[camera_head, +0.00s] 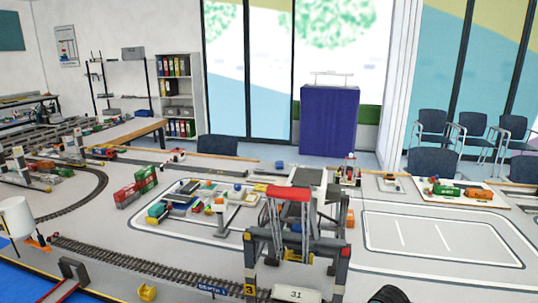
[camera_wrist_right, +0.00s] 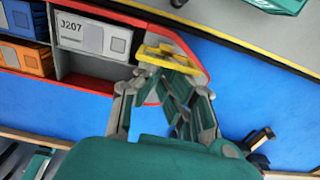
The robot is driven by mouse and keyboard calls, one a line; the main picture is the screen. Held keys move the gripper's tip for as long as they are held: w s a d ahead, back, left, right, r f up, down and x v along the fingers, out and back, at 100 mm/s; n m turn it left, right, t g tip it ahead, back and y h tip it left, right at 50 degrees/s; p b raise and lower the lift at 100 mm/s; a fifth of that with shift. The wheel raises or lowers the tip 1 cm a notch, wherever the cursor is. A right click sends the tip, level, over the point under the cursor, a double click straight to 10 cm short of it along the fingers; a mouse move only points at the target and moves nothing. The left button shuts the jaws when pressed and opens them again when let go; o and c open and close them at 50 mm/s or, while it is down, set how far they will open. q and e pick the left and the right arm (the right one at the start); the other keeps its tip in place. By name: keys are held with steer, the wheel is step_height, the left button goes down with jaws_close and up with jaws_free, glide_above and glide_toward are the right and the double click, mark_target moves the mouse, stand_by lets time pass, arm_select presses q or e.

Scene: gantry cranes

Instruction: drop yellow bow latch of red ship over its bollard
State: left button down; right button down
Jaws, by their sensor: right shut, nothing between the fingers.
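In the right wrist view, the bow of the red ship (camera_wrist_right: 203,72) lies on blue water. A yellow latch (camera_wrist_right: 153,51) sits on its bow deck. My right gripper (camera_wrist_right: 170,72) is shut and empty, with its fingertips close to the latch; I cannot tell whether they touch it. The fingers hide part of the bow. A small dark fitting (camera_wrist_right: 178,3) at the top edge on the quay may be the bollard, but it is mostly cut off. The ship is not clearly seen in the head view. My left gripper is in neither view.
The yellow-edged quay (camera_wrist_right: 290,62) borders the water. In the head view, a gantry crane (camera_head: 297,240) stands at the front, with railway track (camera_head: 150,265) to its left.

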steer(key=shift+w+d+b, duration=0.25)
steer(key=shift+w+b, duration=0.4)
steer(key=shift+w, duration=0.3)
steer(key=shift+w+d+b, duration=0.25)
steer(key=shift+w+b, duration=0.4)
steer(key=shift+w, duration=0.3)
step_height(320, 180, up, 10)
steer(key=w+p, duration=0.3)
steer(key=p, duration=0.2)
steer(key=shift+d, duration=0.35)
steer(key=shift+s, duration=0.1)
